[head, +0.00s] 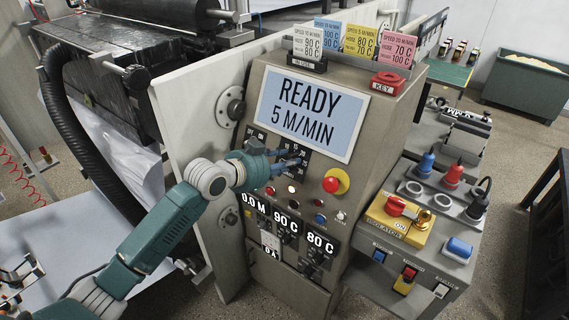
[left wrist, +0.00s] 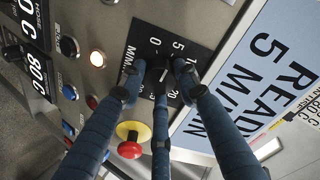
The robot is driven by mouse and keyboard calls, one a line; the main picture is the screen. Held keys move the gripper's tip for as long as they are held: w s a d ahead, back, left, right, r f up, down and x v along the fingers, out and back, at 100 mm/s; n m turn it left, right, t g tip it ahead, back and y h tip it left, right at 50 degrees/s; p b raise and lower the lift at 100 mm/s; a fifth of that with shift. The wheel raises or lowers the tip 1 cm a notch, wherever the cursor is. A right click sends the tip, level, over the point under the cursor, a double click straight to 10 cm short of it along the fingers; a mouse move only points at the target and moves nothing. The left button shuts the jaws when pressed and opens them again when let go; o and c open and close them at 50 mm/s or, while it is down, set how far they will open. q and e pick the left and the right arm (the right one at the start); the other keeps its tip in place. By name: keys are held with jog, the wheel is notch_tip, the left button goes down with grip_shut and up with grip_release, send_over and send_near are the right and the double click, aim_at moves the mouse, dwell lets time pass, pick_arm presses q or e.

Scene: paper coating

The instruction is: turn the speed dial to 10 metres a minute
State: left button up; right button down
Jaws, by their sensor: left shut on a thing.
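The speed dial (left wrist: 153,74) is a dark knob on a black plate (left wrist: 150,42) marked 0, 5, 20 and M/MIN in the left wrist view; other marks are covered by my fingers. My left gripper (head: 299,160) reaches the plate from the left in the head view. Its three blue fingers (left wrist: 159,84) are shut on the dial, and they hide much of it and its pointer. The display (head: 311,110) above reads READY and 5 M/MIN. My right gripper is not in view.
A red mushroom button on a yellow collar (head: 335,182) sits right of the dial. Readouts show 0.0 M, 90 C and 80 C.

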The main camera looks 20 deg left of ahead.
pick_arm(q)
jog(key=shift+r+m, duration=0.2)
jog(key=shift+m, duration=0.8)
jog(key=m, duration=0.2)
jog(key=shift+m+p, duration=0.3)
jog(key=shift+p, duration=0.05)
jog(key=m+p, duration=0.1)
jog(key=m, duration=0.3)
jog(key=shift+d+p, duration=0.15)
jog(key=shift+p, duration=0.15)
jog(key=shift+f+m, duration=0.1)
jog(key=shift+m, duration=0.2)
jog(key=o, duration=1.1)
jog(key=shift+o, duration=0.2)
